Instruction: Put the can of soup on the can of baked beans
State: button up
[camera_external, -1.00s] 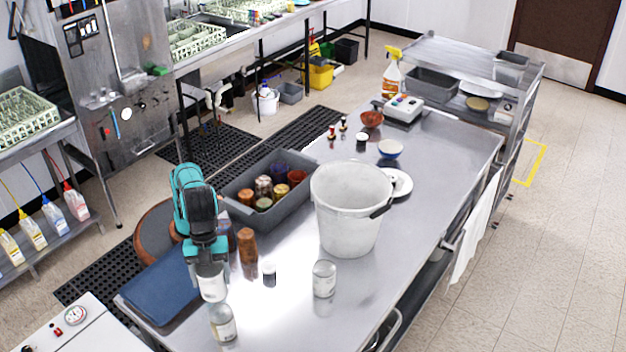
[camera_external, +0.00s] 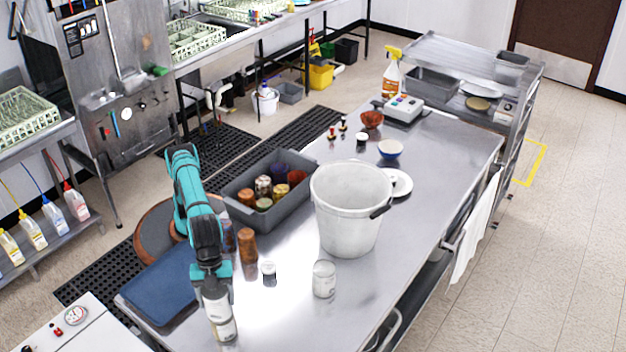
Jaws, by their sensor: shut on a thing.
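My gripper (camera_external: 219,315) is at the front left of the steel table, pointing down over a pale can (camera_external: 225,331) with a light label. It is shut on this can, which I take to be the can of soup. The can is upright at the table surface; its upper part is hidden by the gripper, and any gap below it is too small to tell. Another pale can (camera_external: 323,280) stands upright and free to the right, in front of the white bucket. I take it to be the can of baked beans, though its label cannot be read.
A small dark-and-white jar (camera_external: 268,272) stands between the cans, with a brown shaker (camera_external: 247,245) behind it. The white bucket (camera_external: 345,215) and a grey bin (camera_external: 240,215) of jars stand farther back. A blue board (camera_external: 160,285) lies left. The table's front right is clear.

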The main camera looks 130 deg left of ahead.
jog(key=shift+f, duration=0.25)
jog(key=o, duration=1.3)
jog(key=v, duration=1.1)
jog(key=shift+w, duration=0.1)
jog(key=shift+s+a+r, duration=0.15)
jog(key=shift+s+r, duration=0.05)
jog(key=shift+r, duration=0.45)
